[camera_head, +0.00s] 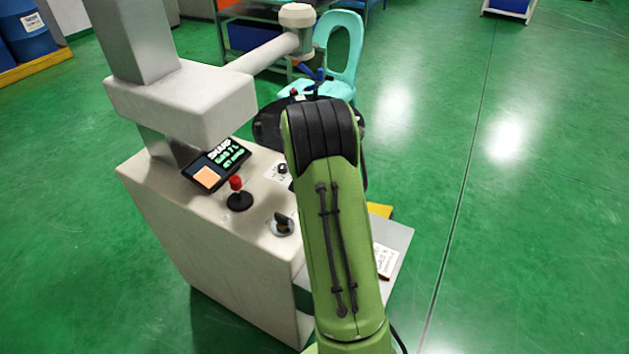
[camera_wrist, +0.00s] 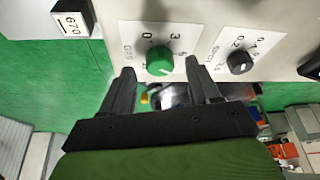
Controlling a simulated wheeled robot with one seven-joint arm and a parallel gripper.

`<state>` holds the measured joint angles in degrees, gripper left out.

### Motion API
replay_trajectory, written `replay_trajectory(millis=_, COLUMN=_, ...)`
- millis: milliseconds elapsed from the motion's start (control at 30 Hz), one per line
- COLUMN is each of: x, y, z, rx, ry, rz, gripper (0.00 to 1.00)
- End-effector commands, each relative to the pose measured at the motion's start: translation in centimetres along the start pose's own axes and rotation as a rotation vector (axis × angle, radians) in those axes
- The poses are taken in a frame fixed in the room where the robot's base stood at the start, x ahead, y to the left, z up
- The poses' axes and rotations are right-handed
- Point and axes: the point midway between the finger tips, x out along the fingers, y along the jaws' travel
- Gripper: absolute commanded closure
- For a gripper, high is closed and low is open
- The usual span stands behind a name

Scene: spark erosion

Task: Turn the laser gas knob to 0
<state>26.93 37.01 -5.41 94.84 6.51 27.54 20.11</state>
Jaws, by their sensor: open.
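A round green knob (camera_wrist: 159,62) sits on a white dial plate on the pale machine panel, in the upper middle of the wrist view. Figures including 0 and 3 are printed around it, and its small label looks like a gas label but is hard to read. Which mark the knob points at is not clear. My gripper (camera_wrist: 160,72) is open. One finger stands left of the green knob and the other to its right, with nothing gripped. Whether either finger touches the knob cannot be told. In the head view my arm hides the gripper and this knob.
A black knob (camera_wrist: 240,61) on its own plate is close to the right finger. In the head view the machine (camera_head: 215,270) carries a screen (camera_head: 216,165) and a red-topped joystick (camera_head: 237,190). A turquoise chair (camera_head: 343,50) stands behind.

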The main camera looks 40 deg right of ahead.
Motion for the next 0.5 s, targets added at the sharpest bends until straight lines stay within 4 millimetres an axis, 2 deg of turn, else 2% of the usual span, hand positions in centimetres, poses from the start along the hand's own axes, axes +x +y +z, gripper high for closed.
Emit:
replay_trajectory(millis=100, x=1.38, y=-0.01, z=-0.03, rx=0.000, ry=0.002, rz=-0.001, gripper=0.39)
replay_trajectory(millis=367, x=1.59, y=-0.04, z=-0.07, rx=-0.001, ry=0.002, rz=-0.001, gripper=0.39)
replay_trajectory(millis=400, x=1.58, y=-0.04, z=-0.07, rx=-0.001, ry=0.002, rz=-0.001, gripper=0.40)
replay_trajectory(millis=500, x=1.57, y=-0.04, z=-0.06, rx=-0.001, ry=0.001, rz=-0.001, gripper=0.56)
